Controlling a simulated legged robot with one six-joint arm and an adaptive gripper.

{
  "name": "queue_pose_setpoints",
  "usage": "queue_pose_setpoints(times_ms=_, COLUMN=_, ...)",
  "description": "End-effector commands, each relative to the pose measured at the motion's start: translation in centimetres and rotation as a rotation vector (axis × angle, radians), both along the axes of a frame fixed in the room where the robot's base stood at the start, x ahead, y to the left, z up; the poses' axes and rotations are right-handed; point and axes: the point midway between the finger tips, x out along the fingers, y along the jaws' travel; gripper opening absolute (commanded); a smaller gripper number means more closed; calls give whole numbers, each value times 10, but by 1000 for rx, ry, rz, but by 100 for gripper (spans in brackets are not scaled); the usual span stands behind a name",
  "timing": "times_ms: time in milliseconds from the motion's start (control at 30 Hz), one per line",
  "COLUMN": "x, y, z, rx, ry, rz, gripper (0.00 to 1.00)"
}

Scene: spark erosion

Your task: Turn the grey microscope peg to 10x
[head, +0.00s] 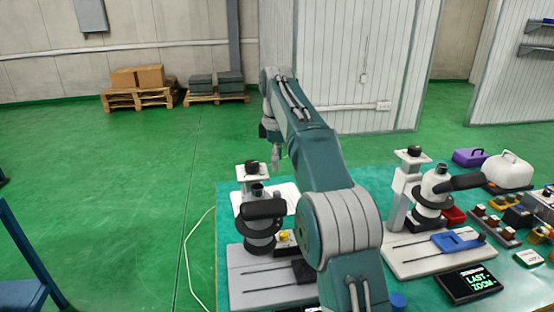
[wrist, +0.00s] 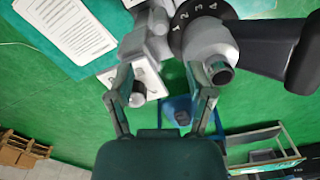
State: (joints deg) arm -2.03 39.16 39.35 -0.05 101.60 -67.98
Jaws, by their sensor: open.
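A microscope (head: 264,222) with a pale base and a dark eyepiece arm stands on the teal table. A pale plate with a dark knob (head: 251,167) tops its column. My gripper (head: 275,160) hangs just behind and above this microscope. In the wrist view my gripper (wrist: 162,78) is open, nothing held between its fingers. There a grey-white microscope head (wrist: 210,48) with a dark numbered ring (wrist: 196,14) lies beside the right finger. A dark-tipped grey peg (wrist: 137,97) on a white plate is close to the left finger. I cannot read a 10x mark.
A second microscope (head: 428,190) with a blue clamp (head: 457,241) stands at the right. A black display (head: 467,284) reads LAST ZOOM. A purple case (head: 469,157), a white canister (head: 508,170) and small parts crowd the table's right.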

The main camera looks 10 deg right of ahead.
Motion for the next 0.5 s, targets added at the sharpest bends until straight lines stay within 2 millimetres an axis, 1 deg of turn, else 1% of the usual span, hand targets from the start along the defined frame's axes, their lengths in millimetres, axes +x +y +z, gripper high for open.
queue_pose_setpoints(times_ms=267, x=0, y=0, z=2, rx=0, ry=0, rz=0, gripper=68)
queue_pose_setpoints(times_ms=300, x=0, y=0, z=2, rx=0, ry=0, rz=0, gripper=64)
queue_pose_setpoints(times_ms=367, x=0, y=-1, z=2, rx=2, ry=-1, rz=-1, gripper=37)
queue_pose_setpoints(times_ms=400, x=-1, y=-2, z=2, rx=7, ry=-2, rz=-4, gripper=19)
queue_pose_setpoints(times_ms=433, x=-2, y=-4, z=2, rx=12, ry=-4, rz=-8, gripper=6)
queue_pose_setpoints(times_ms=467, x=-3, y=-7, z=3, rx=22, ry=-8, rz=-13, gripper=0)
queue_pose_setpoints(times_ms=500, x=-4, y=-11, z=3, rx=35, ry=-14, rz=-21, gripper=0)
